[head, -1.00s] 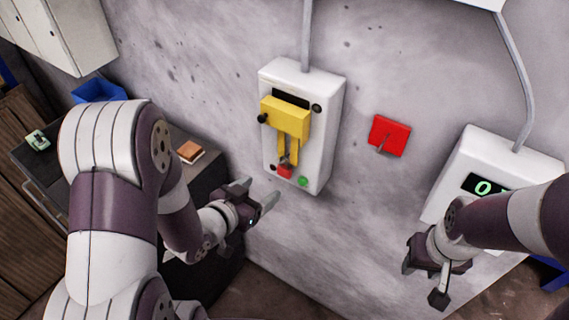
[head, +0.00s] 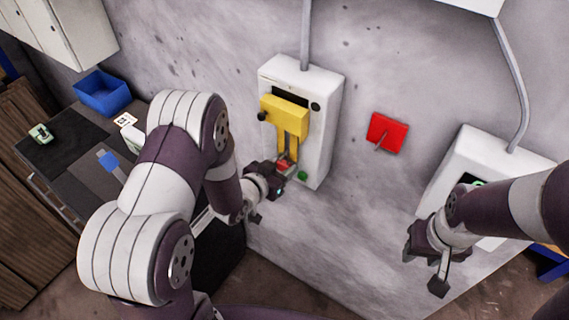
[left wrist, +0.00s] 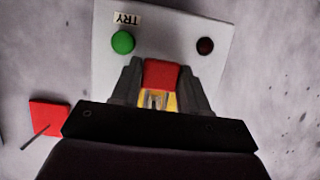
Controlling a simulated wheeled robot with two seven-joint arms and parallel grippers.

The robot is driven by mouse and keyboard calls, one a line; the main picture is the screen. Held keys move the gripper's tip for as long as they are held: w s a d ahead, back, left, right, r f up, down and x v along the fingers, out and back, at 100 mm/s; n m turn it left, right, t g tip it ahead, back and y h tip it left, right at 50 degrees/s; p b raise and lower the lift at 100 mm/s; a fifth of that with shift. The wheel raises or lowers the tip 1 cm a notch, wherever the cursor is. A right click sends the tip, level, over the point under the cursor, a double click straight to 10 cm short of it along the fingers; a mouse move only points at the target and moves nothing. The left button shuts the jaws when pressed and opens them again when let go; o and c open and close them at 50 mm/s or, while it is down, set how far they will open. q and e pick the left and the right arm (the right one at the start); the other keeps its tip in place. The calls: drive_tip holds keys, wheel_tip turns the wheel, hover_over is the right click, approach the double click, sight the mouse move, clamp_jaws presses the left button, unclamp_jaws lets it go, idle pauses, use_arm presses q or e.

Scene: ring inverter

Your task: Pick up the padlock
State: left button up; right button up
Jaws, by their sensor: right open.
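The red padlock (left wrist: 161,75) hangs at the lower end of the yellow lockout piece (head: 286,116) on the white wall box (head: 322,112). In the head view the padlock (head: 282,165) is partly hidden by my left gripper (head: 282,172). In the left wrist view my left gripper (left wrist: 160,80) has one finger on each side of the padlock, close against its sides, and looks shut on it. The shackle below it is mostly hidden. My right gripper (head: 424,268) is open and empty at the lower right, away from the padlock.
A green button (left wrist: 123,42) and a dark red one (left wrist: 205,46) sit near the fingers. A red square plate (head: 387,133) with a lever is on the wall to the right. A second white box (head: 458,150) is further right. A dark table (head: 70,140) with a blue bin (head: 102,93) stands left.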

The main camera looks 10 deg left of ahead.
use_arm(q)
drive_tip(key=s+a+b, duration=0.1)
drive_tip(key=s+a, duration=0.1)
drive_tip(key=s, duration=0.3)
drive_tip(key=s+a+b, duration=0.2)
drive_tip(key=s, duration=0.4)
drive_tip(key=s+a+b, duration=0.1)
drive_tip(key=s+a, duration=0.1)
drive_tip(key=s, duration=0.4)
drive_tip(key=shift+a+r+b, duration=0.1)
drive_tip(key=shift+r+b, duration=0.2)
